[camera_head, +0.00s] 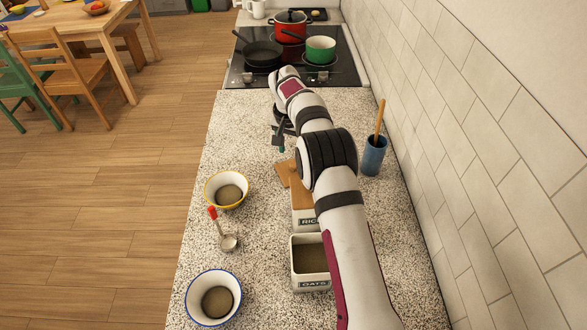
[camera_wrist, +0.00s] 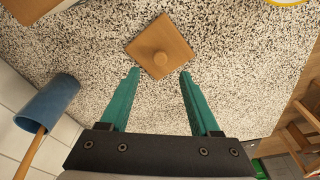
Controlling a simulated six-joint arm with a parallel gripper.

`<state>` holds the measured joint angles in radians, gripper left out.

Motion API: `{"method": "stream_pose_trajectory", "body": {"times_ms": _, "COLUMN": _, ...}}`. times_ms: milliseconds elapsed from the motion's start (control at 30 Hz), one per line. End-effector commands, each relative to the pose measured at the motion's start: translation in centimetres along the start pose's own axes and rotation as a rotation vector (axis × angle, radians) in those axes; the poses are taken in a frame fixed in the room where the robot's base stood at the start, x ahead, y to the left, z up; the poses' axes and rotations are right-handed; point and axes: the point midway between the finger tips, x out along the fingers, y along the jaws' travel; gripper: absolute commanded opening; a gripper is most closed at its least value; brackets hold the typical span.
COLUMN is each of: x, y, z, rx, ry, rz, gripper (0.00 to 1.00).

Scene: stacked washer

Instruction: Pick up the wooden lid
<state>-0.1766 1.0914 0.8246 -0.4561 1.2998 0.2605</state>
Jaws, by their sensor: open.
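The wooden lid (camera_wrist: 160,46) is a square brown board with a round knob in its middle. It lies flat on the speckled counter, turned like a diamond in the wrist view. In the head view only part of the lid (camera_head: 283,172) shows, the rest hidden behind my arm. My gripper (camera_wrist: 159,74) is open and empty. Its two teal fingers point toward the lid, one to each side of its near corner in the wrist view, with the knob centred between their lines. In the head view my gripper (camera_head: 281,149) is just beyond the lid, above the counter.
The RICE canister (camera_head: 304,223) with a wooden top and the open OATS canister (camera_head: 311,283) stand near the lid. A blue cup (camera_head: 373,157) holds a wooden utensil by the tiled wall. Two bowls and a red-handled scoop (camera_head: 228,242) lie left; pots stand on the stove behind.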

Motion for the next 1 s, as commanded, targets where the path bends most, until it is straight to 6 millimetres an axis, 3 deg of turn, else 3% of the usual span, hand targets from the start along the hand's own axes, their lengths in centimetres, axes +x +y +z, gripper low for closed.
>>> {"method": "stream_pose_trajectory", "body": {"times_ms": 367, "x": 6.2, "y": 0.0, "z": 0.3, "rx": -0.001, "ry": 0.0, "rz": -0.001, "gripper": 0.63}}
{"method": "stream_pose_trajectory", "body": {"times_ms": 633, "x": 6.6, "y": 0.0, "z": 0.2, "rx": -0.001, "ry": 0.001, "rz": -0.002, "gripper": 0.61}}
{"method": "stream_pose_trajectory", "body": {"times_ms": 900, "x": 6.6, "y": 0.0, "z": 0.2, "rx": -0.001, "ry": 0.001, "rz": -0.002, "gripper": 0.13}}
{"method": "stream_pose_trajectory", "body": {"times_ms": 1000, "x": 6.6, "y": 0.0, "z": 0.2, "rx": -0.001, "ry": 0.001, "rz": -0.002, "gripper": 0.0}}
